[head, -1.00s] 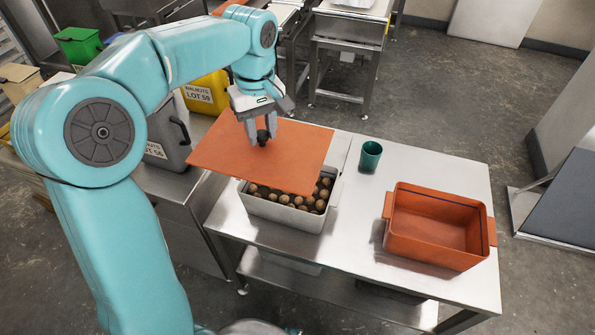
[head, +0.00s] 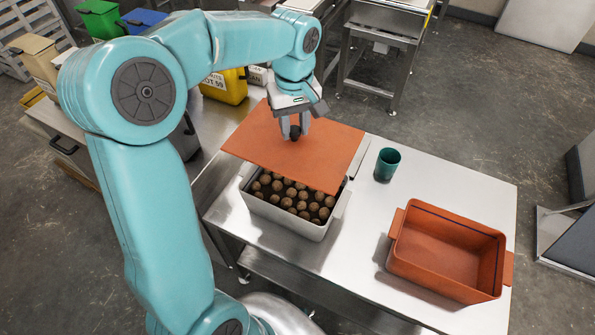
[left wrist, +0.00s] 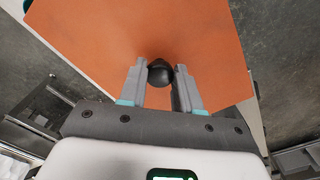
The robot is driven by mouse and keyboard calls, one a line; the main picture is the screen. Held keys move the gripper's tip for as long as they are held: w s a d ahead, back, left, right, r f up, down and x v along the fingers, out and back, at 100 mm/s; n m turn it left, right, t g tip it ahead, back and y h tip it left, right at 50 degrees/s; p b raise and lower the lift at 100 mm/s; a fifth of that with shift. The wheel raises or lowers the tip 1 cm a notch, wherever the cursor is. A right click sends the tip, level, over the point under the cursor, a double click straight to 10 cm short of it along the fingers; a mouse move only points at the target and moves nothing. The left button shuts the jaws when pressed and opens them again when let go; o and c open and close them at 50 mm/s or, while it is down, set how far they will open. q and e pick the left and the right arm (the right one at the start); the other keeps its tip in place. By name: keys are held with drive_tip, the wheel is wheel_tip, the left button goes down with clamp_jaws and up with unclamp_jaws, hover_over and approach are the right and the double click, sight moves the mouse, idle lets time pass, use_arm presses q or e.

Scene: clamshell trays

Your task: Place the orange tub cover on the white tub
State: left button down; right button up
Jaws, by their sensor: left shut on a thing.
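The orange tub cover (head: 318,154) is a flat square panel with a dark knob (head: 295,132) at its middle. My left gripper (head: 295,126) is shut on the knob and holds the cover above the white tub (head: 290,222). The cover sits toward the far side of the tub, so the tub's near part shows, filled with several round brown walnuts. The cover looks slightly tilted; whether it touches the tub's far rim I cannot tell. In the left wrist view the cover (left wrist: 120,40) spreads beyond both fingers (left wrist: 159,75). My right gripper is not in view.
An empty orange tub (head: 447,255) with side handles stands on the right of the steel table (head: 345,275). A teal cup (head: 387,164) stands right of the cover. Yellow, green and blue bins (head: 100,18) are at the back left.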

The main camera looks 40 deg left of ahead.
sight(293, 131)
use_arm(q)
wheel_tip(293, 131, down, 15)
drive_tip(key=shift+s+f+b, duration=0.15)
drive_tip(key=shift+b, duration=0.15)
drive_tip(key=c, duration=0.8)
unclamp_jaws()
wheel_tip(293, 131, up, 12)
drive_tip(key=shift+r+p, duration=0.1)
drive_tip(key=shift+p, duration=0.2)
